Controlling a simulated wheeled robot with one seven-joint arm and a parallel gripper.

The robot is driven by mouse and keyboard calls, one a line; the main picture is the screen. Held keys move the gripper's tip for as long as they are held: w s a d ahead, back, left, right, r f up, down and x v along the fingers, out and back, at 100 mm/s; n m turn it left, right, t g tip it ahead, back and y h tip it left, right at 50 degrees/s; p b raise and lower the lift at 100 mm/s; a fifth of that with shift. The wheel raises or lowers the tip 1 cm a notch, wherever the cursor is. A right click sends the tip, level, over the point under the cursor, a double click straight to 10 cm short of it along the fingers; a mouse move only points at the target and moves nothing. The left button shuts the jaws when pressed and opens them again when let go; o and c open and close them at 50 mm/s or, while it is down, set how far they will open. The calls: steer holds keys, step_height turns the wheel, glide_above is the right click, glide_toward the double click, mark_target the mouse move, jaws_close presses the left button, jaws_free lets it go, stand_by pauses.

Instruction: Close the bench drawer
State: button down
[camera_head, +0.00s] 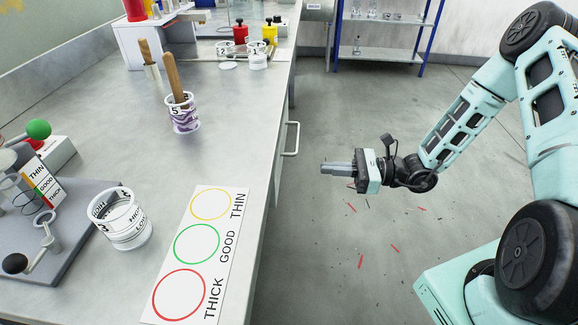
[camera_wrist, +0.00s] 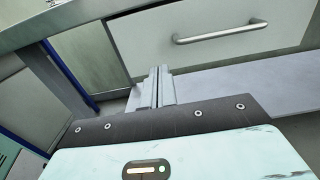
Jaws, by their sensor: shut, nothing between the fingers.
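The bench drawer has a pale front panel (camera_wrist: 270,18) with a grey bar handle (camera_wrist: 220,33), in the upper right of the wrist view. In the head view only the handle (camera_head: 297,140) shows clearly, sticking out past the bench's right edge; the bench top hides most of the drawer. I cannot tell exactly how far out the drawer stands. My gripper (camera_head: 324,169) is shut and empty, to the right of the handle and apart from it, pointing left towards the bench. In the wrist view its fingers (camera_wrist: 161,86) are together, below and left of the handle.
The bench top (camera_head: 235,150) holds a marked card (camera_head: 205,250), a white cup (camera_head: 122,220) and a cup with a wooden-handled tool (camera_head: 183,115). A blue-framed shelf (camera_head: 385,53) stands at the back. The floor (camera_head: 330,250) beside the bench is open, with small red scraps.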

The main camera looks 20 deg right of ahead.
mark_target(279, 165)
steer(key=x, duration=0.9)
steer(key=shift+a, duration=0.25)
steer(key=shift+w+a, duration=0.1)
steer(key=p+x, duration=0.1)
steer(key=x, duration=0.4)
steer(key=shift+r+p, duration=0.1)
steer(key=shift+p, duration=0.2)
